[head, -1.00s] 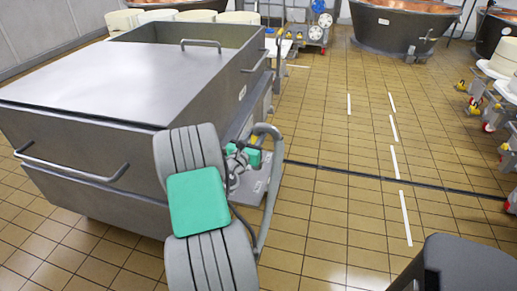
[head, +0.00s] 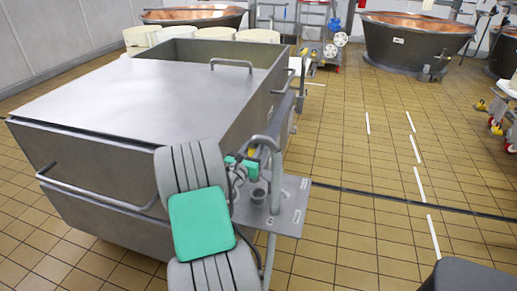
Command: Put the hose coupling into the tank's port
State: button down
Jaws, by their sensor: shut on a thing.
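The grey metal tank (head: 95,160) fills the left half of the head view, with a flat lid and bar handles. A small plate (head: 288,212) with labels juts from its right side and carries a grey cup-like fitting (head: 258,194), which looks like the port. My gripper (head: 243,164), with green parts, is above and left of that fitting, partly hidden behind my arm. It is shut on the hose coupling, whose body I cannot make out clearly. A grey hose (head: 274,165) arches beside the gripper and runs down past the plate. The coupling's alignment with the port cannot be told.
Cream tubs (head: 177,32) stand behind the tank. A copper-lined vat (head: 415,38) and a wheeled rack (head: 320,40) are at the back. Wheeled equipment (head: 497,112) lines the right edge. The tiled floor (head: 365,185) right of the plate is clear.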

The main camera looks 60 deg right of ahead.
jog(key=f+b, duration=0.1)
jog(key=s+f+b, duration=0.1)
jog(key=b, duration=0.1)
jog(key=shift+s+d+f+g, duration=0.25)
jog(key=shift+d+f+g, duration=0.05)
jog(key=shift+d+f, duration=0.1)
jog(key=shift+f+b, duration=0.9)
jog(key=shift+b, duration=0.15)
jog(key=shift+a, duration=0.25)
jog(key=shift+f, duration=0.15)
jog(key=shift+w+f+b, duration=0.1)
jog(key=shift+f+b, duration=1.4)
jog(key=shift+f, duration=1.5)
